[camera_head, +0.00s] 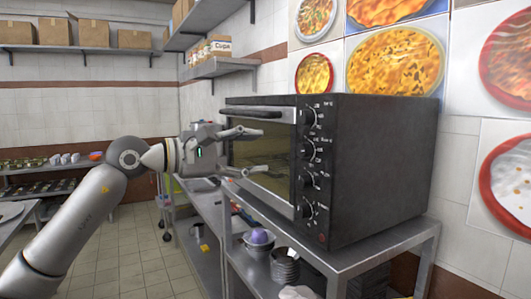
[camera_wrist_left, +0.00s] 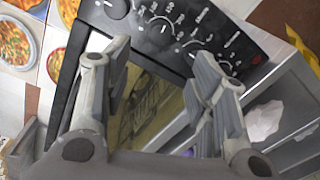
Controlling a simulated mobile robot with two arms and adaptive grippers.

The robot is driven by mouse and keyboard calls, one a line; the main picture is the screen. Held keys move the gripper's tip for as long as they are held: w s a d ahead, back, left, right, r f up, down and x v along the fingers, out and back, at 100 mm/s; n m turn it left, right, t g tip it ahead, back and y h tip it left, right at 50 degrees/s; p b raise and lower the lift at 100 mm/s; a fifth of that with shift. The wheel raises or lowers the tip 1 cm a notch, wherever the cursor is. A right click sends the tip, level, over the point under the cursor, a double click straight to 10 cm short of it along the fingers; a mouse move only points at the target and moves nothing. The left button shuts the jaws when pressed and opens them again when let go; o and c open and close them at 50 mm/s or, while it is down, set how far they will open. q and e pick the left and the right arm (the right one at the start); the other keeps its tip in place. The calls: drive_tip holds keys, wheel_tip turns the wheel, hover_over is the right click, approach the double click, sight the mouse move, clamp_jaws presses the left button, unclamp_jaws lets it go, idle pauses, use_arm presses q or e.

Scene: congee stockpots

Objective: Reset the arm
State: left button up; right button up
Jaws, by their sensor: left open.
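My left gripper (camera_head: 250,152) is in front of the glass door of a black oven (camera_head: 375,165). Its fingers are spread apart with nothing between them. In the left wrist view the open fingers (camera_wrist_left: 158,85) frame the oven door glass (camera_wrist_left: 150,105), and the oven's knob panel (camera_wrist_left: 185,30) lies beyond them. The door looks shut, with its handle (camera_head: 252,113) along the top edge. I cannot tell whether the fingertips touch the door. My right gripper is not in view.
The oven stands on a metal table (camera_head: 395,243). Stacked metal bowls (camera_head: 285,265) and a bowl with a purple item (camera_head: 259,238) sit on a lower surface below it. Wall shelves (camera_head: 215,68) hold boxes. Tiled floor (camera_head: 135,255) is clear at the left.

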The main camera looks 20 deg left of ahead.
use_arm(q)
drive_tip(key=shift+s+a, duration=0.2)
idle(0.4)
